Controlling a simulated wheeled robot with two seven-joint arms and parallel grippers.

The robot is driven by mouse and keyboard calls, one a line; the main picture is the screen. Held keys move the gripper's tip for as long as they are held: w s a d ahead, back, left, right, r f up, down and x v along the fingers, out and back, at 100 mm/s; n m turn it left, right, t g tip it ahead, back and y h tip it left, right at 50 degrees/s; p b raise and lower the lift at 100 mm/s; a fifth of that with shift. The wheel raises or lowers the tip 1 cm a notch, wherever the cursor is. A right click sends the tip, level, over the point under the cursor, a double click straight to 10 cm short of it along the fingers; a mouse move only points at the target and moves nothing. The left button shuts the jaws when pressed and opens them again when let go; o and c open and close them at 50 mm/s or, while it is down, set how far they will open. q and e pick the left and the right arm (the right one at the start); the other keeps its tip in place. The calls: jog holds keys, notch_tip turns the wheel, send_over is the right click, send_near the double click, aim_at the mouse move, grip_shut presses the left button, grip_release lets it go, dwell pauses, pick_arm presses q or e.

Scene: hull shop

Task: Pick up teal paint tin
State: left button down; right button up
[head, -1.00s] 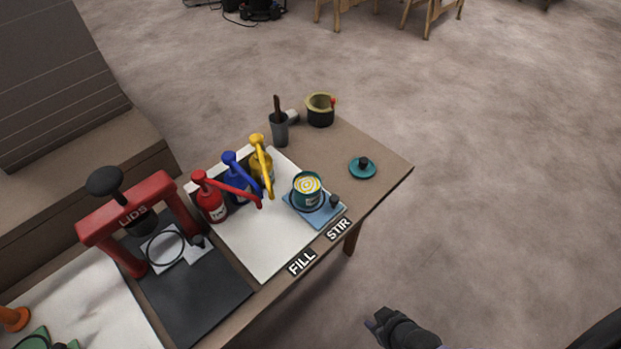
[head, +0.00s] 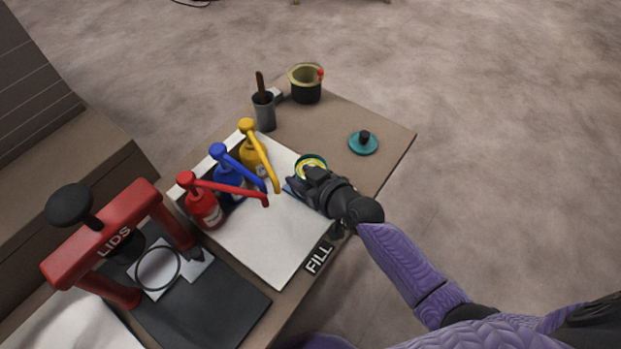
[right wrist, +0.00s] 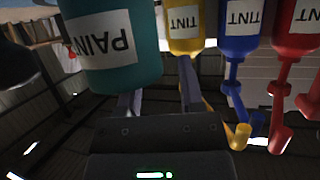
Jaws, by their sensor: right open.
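The teal paint tin (head: 311,160) stands at the right end of the white board, its yellow contents showing at the open top. My right gripper (head: 309,182) is at its near side and hides most of its body and the blue pad under it. In the right wrist view the tin (right wrist: 118,50), labelled PAINT, looms upside down just beyond the open fingers (right wrist: 158,98). It overlaps the left finger in the picture; I cannot tell whether they touch. The teal lid (head: 363,142) with a dark knob lies apart on the table. My left gripper is out of view.
Yellow (head: 256,155), blue (head: 228,180) and red (head: 204,207) tint pump bottles stand left of the tin, their spouts reaching towards it. Behind are a grey cup (head: 264,112) with a stick and a black pot (head: 305,88). A red lid press (head: 112,240) stands at left.

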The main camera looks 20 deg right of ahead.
grip_shut()
jog(key=shift+s, duration=0.1)
dwell(0.8)
jog(key=shift+f, duration=0.1)
dwell(0.3)
